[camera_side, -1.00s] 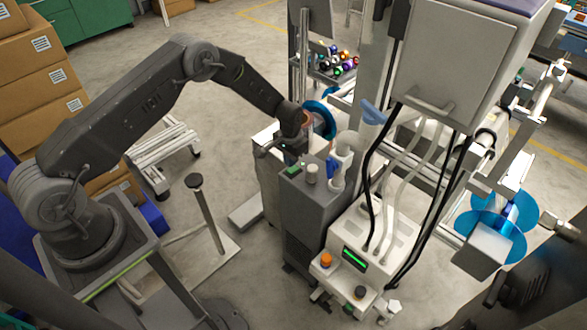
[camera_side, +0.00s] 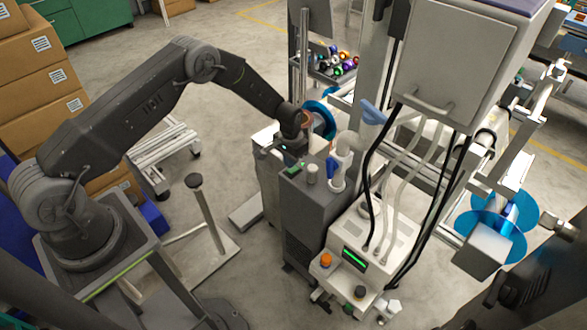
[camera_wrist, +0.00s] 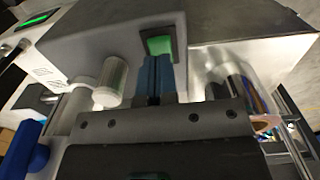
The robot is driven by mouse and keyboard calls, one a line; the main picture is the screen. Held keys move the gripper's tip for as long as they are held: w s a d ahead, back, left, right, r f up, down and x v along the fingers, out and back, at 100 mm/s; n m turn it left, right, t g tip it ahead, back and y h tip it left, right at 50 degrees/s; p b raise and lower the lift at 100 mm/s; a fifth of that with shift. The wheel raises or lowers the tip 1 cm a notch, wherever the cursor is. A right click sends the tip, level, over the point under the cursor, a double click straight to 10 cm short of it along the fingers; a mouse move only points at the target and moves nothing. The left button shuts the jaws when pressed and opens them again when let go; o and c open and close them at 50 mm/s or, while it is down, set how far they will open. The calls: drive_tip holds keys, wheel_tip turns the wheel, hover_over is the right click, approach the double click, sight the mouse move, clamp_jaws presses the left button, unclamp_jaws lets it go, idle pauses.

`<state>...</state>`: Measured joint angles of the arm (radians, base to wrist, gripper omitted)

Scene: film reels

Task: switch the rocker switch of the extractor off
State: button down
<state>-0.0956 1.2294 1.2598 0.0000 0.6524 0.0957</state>
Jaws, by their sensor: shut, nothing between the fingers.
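The extractor (camera_side: 312,215) is a tall dark grey box in the middle of the side view; its light grey housing (camera_wrist: 100,40) fills the upper part of the wrist view. Its rocker switch (camera_wrist: 160,45) is green in a dark frame. My gripper (camera_wrist: 158,60) is shut and empty, its blue-grey fingertips right at the switch's lower edge. I cannot tell whether they touch it. In the side view my gripper (camera_side: 288,158) is over the extractor's top, close to a small green patch (camera_side: 295,168).
A pale cylindrical knob (camera_wrist: 112,78) stands just left of my fingers. A white hose fitting (camera_side: 342,160) rises on the extractor's right. A white machine with a green display (camera_side: 354,258) stands at the right. A post stand (camera_side: 205,215) is on the floor at the left.

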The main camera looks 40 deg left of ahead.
sight(291, 170)
drive_tip(key=shift+f, duration=1.3)
idle(0.6)
drive_tip(key=shift+r, duration=3.5)
